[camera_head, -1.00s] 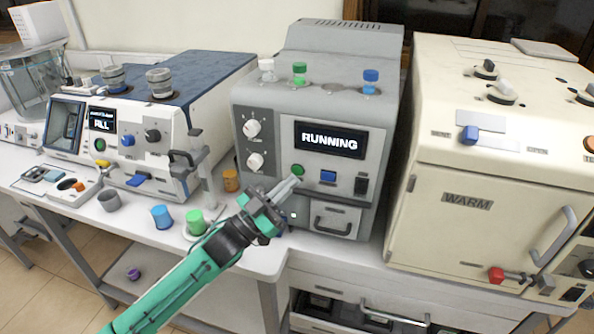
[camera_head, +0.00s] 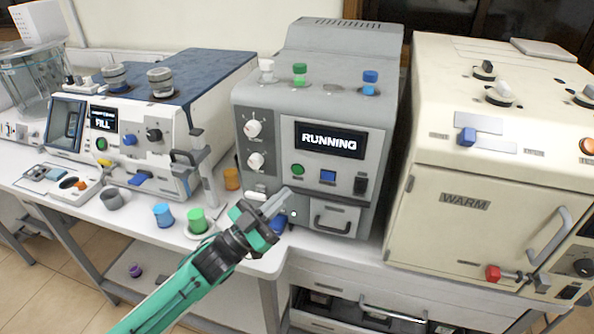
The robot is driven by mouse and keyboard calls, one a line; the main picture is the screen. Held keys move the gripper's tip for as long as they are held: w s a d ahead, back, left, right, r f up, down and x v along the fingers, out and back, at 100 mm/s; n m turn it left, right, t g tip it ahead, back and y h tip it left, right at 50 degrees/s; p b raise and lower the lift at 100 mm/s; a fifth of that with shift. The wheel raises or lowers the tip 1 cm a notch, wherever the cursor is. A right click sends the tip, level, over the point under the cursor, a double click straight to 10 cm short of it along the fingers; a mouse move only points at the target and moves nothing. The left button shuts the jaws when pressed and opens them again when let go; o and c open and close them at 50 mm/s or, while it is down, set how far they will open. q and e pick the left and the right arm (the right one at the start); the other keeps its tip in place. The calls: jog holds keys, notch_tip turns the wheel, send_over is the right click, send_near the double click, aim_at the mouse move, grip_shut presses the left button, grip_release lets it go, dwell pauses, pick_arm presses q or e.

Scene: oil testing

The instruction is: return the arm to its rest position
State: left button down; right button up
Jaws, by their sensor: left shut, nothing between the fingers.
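My left arm comes in from the bottom left, and its green and black gripper (camera_head: 277,203) is shut and empty. It hangs in front of the lower left of the grey machine (camera_head: 270,181), whose display (camera_head: 331,139) reads RUNNING. The fingertips are a little below the green button (camera_head: 298,169) and appear apart from it. A blue object (camera_head: 279,226) shows partly behind the gripper at the table edge. My right gripper is out of view.
A blue cup (camera_head: 162,215), a green cup (camera_head: 197,221) and a grey cup (camera_head: 111,199) stand on the white table left of the gripper. A machine reading FILL (camera_head: 104,120) is at left. A cream cabinet (camera_head: 480,230) marked WARM stands at right.

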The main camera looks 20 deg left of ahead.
pick_arm(q)
jog(key=s+a+f+n+g+y, duration=0.1)
jog(key=s+f+n+g+y, duration=0.2)
jog(key=f+y, duration=0.4)
jog(key=s+a+f+n+g+y, duration=0.1)
jog(key=s+f+n+y, duration=0.35)
jog(key=f, duration=0.35)
jog(key=s+a+f+g+y, duration=0.1)
jog(key=s+f+g, duration=0.25)
jog(key=s, duration=0.35)
jog(key=s+a+f+n+g+y, duration=0.1)
jog(key=s+f+g, duration=0.25)
jog(key=s, duration=0.25)
jog(key=s+a+f+g+y, duration=0.2)
jog(key=s+f+g, duration=0.15)
jog(key=s, duration=0.35)
notch_tip(320, 180, down, 28)
jog(key=g, duration=0.1)
jog(key=s+a+f+g, duration=0.1)
jog(key=s+a+f, duration=0.2)
jog(key=s+f, duration=1.6)
notch_tip(320, 180, down, 2)
jog(key=shift+s+f, duration=0.15)
jog(key=shift+s, duration=0.2)
